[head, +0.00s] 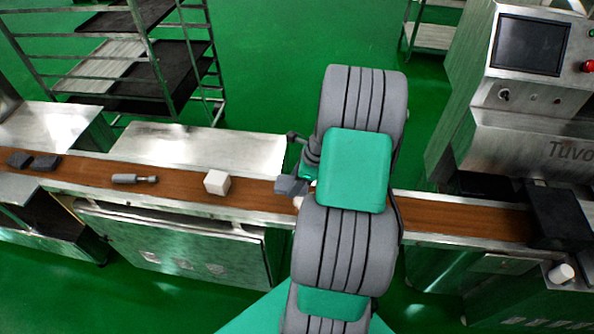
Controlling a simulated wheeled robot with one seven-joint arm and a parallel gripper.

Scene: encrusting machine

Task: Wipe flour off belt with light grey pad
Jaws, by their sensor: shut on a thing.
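The brown belt (260,193) runs across the picture from left to right. My gripper (301,184) is low over the belt, mostly hidden behind my own arm. A grey block (287,186) shows at its left side, at the belt; it looks like the light grey pad, and my gripper is shut on it. A small pale patch (297,202) shows just below the block; I cannot tell whether it is flour. My arm hides the belt to the right of the gripper.
A white block (217,182), a grey cylindrical tool (134,179) and two dark pads (45,162) lie on the belt to the left. A machine with a screen (530,45) stands at the right. A rack (160,60) stands at the back left.

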